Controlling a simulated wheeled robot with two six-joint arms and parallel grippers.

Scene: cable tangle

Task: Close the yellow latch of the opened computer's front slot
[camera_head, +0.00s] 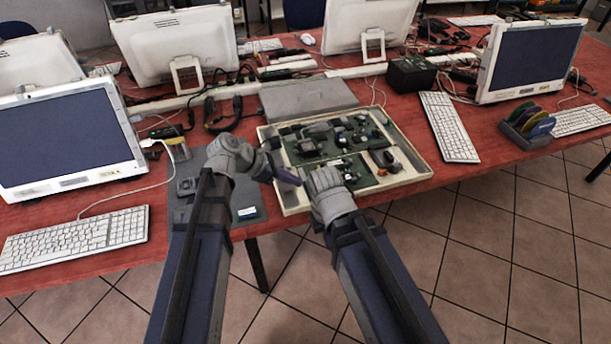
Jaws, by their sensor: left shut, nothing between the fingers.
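The opened computer is a shallow beige case (424,172) on the red table, with green boards (360,133) and dark parts inside. My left gripper (289,178) is over the case's near left part, its fingers pointing right; it is shut and empty. My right gripper (324,180) is over the near edge of the case, just right of the left one. Its fingertips are too small to tell whether they are open. I cannot make out the yellow latch; the front slot is not clear either, and my grippers cover part of the near boards.
A dark flat panel (247,200) lies left of the case, partly under my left arm. A grey box (308,98) stands behind the case. A white keyboard (449,126) lies to its right, another (75,240) at the left, before a monitor (66,141). A disc rack (527,127) stands farther right.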

